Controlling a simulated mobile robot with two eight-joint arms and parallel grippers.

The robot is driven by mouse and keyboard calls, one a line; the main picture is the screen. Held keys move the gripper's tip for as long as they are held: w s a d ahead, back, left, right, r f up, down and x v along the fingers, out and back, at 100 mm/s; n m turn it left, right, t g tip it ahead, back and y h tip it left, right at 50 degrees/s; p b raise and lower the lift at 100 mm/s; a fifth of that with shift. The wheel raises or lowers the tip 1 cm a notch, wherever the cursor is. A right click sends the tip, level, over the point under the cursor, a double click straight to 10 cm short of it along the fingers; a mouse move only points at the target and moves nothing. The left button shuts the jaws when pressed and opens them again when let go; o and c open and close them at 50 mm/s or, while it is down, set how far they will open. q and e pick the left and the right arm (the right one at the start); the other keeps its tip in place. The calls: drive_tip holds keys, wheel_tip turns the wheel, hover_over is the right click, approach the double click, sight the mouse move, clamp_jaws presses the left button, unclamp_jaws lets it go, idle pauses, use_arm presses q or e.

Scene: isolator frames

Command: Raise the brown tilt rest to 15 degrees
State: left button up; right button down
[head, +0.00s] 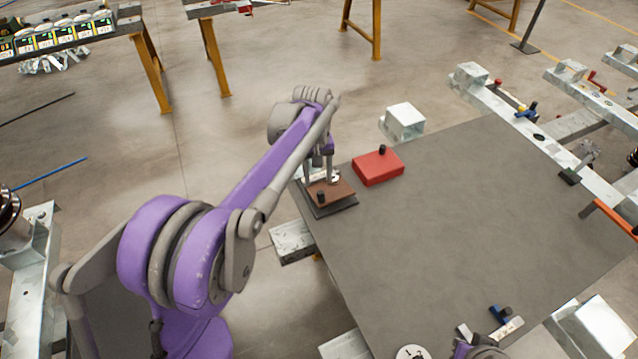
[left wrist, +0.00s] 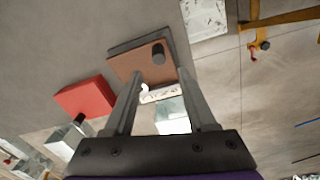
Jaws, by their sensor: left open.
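The brown tilt rest (head: 338,189) is a brown plate over a dark base, with a black knob, at the left corner of the grey table. Its plate looks low over the base; I cannot read its angle. It also shows in the left wrist view (left wrist: 132,66), with the knob (left wrist: 158,52) standing on it. A white marked piece (left wrist: 162,93) lies along its near edge. My left gripper (head: 319,178) is open and empty at that edge, its fingers (left wrist: 160,74) apart; contact is unclear. Part of my right arm (head: 480,347) shows at the bottom edge; its jaws are unclear.
A red block (head: 376,168) with a black knob stands just right of the tilt rest. A blue piece with a black knob (head: 500,314) lies near the table's front edge. The middle of the grey table (head: 460,210) is clear. Metal beams run along the right.

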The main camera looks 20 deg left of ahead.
use_arm(q)
wheel_tip(320, 180, up, 5)
drive_tip(key=shift+a, duration=0.1)
